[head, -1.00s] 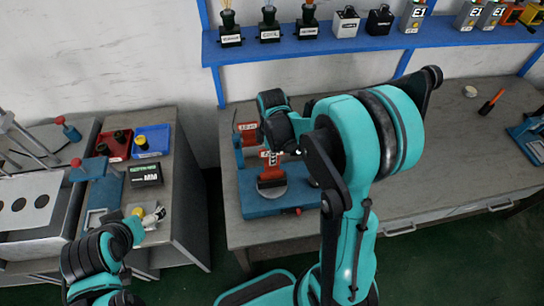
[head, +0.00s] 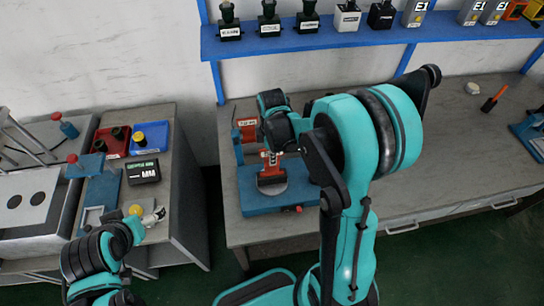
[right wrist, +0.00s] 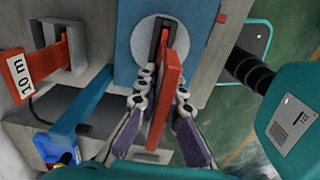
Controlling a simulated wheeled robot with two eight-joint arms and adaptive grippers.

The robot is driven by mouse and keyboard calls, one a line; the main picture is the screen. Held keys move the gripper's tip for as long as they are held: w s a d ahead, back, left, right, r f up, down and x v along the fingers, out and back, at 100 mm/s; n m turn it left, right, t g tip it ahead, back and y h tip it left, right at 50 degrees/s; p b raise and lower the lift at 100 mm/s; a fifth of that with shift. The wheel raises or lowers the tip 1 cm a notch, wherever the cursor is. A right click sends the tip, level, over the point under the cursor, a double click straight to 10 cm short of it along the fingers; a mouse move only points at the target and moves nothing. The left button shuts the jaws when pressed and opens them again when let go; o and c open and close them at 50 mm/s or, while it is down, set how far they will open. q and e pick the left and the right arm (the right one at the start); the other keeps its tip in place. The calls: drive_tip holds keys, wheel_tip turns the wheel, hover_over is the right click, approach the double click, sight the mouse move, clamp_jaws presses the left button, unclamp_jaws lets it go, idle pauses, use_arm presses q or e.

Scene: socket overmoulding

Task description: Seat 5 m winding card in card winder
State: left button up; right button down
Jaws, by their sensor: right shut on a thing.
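The card winder has a blue base (head: 248,203) on the right bench, with a pale disc (right wrist: 146,30) and a dark upright holder (right wrist: 160,42). My right gripper (right wrist: 158,92) is shut on a red winding card (right wrist: 173,72), its fingers on both sides. The card is at the holder over the disc; I cannot tell if it is inside it.
A red card labelled 10 m (right wrist: 22,75) stands in a rack beside the winder. Red (head: 113,142) and blue (head: 150,138) bins and a dark box (head: 144,171) are on the left bench. A blue shelf (head: 350,38) runs above. The right bench has clear room.

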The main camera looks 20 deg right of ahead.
drive_tip(key=shift+f+b, duration=0.3)
drive_tip(key=shift+f, duration=0.1)
drive_tip(key=c, duration=1.6)
unclamp_jaws()
wheel_tip(320, 180, up, 12)
drive_tip(key=shift+r, duration=0.1)
